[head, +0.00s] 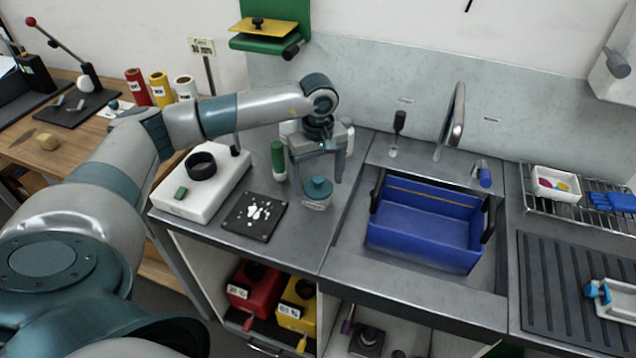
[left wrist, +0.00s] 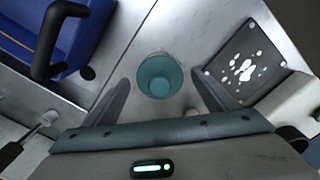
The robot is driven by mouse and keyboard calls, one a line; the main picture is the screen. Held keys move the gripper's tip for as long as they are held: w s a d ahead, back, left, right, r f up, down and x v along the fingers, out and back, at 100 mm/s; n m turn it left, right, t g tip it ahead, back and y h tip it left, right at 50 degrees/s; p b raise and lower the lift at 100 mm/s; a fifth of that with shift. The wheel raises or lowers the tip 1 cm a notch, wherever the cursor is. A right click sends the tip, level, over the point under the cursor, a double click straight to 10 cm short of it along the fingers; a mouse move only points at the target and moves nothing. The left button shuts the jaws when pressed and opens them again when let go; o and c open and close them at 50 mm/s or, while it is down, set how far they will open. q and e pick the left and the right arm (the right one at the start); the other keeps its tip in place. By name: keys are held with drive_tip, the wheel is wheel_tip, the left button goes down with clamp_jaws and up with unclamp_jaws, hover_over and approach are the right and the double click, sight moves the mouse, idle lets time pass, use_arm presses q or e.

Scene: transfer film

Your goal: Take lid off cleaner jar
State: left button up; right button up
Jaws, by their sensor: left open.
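The cleaner jar (head: 315,202) stands upright on the grey counter left of the sink, with a pale body and label. Its teal lid (head: 318,186) is on top with a raised knob. In the left wrist view the round teal lid (left wrist: 158,77) lies ahead between the fingers and hides the jar body. My left gripper (head: 318,176) points down above the jar with its fingers apart, one on each side of the lid. It is open and holds nothing; a gap shows between lid and fingers in the left wrist view (left wrist: 165,95). My right gripper is not in view.
A dark mat with white pieces (head: 254,228) lies left of the jar. A white device with a black ring (head: 188,190) stands further left. A green bottle (head: 278,160) is close behind the jar. A blue bin (head: 420,245) sits in the sink to the right.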

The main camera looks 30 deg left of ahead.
sight(319, 178)
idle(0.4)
use_arm(q)
drive_tip(key=c, duration=1.1)
drive_tip(key=shift+r, duration=0.1)
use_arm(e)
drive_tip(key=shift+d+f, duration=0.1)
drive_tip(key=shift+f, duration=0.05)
